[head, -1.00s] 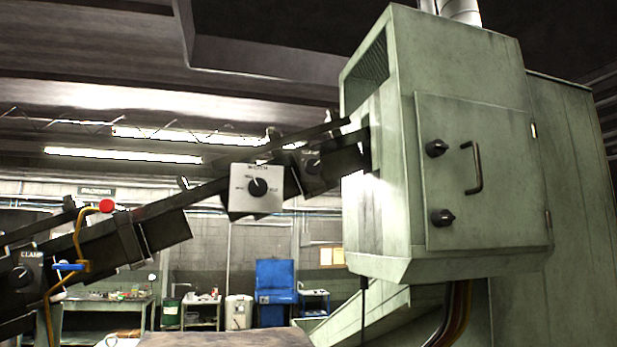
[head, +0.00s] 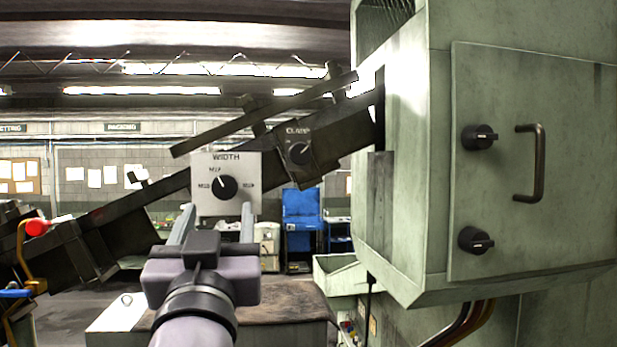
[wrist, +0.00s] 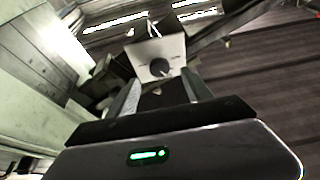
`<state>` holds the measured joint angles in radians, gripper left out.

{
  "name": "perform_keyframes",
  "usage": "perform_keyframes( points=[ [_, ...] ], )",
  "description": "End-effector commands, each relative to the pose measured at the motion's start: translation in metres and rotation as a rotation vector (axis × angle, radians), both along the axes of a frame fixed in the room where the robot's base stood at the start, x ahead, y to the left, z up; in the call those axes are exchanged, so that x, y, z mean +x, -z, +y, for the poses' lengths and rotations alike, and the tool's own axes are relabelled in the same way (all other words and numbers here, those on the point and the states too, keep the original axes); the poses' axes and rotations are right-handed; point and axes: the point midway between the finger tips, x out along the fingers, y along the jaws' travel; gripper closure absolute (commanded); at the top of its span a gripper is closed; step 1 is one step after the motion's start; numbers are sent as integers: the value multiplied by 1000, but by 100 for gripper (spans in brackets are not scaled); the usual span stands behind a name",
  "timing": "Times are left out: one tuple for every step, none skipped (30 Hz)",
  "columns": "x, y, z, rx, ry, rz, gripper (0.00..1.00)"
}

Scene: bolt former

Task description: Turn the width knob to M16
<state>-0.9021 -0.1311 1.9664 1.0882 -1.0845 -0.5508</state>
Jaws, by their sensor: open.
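The width knob (head: 224,187) is a round black knob on a pale square plate (head: 248,165) headed WIDTH, fixed to the sloping dark rail. Its plate has a mark at left, one above and one at right; the small print is hard to read. The knob's light pointer line points up and slightly left, toward the upper mark. My gripper (head: 216,222) is open and empty, below and in front of the plate, apart from the knob. In the wrist view the knob (wrist: 160,67) shows just beyond and between the open fingers (wrist: 158,92).
A CLAMP knob (head: 299,152) sits up the rail at right. The green machine cabinet (head: 400,190) with a handled door (head: 560,150) fills the right side. A red-ended lever (head: 38,227) stands at far left. A brown-topped bench (head: 285,300) lies below.

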Motion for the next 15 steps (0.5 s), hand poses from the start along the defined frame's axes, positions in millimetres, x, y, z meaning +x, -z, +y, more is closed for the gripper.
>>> perform_keyframes(
  points=[
    [13,-10,2,-2,4,1,41],
    [20,-12,4,-1,4,2,41],
    [29,-16,6,-1,3,1,41],
    [35,-18,7,-1,3,1,41],
    [40,-20,9,-2,3,2,41],
    [46,-23,11,-1,2,0,41],
    [50,-24,11,-1,1,0,41],
    [54,-25,12,0,1,1,41],
    [57,-26,14,0,0,1,41],
    [59,-27,14,0,-1,0,41],
    [61,-27,14,0,-1,0,41],
    [63,-27,15,0,-1,0,41],
    [63,-27,15,0,-1,0,41],
    [64,-27,15,0,0,0,41],
    [64,-27,15,0,-1,0,41]
  ],
)
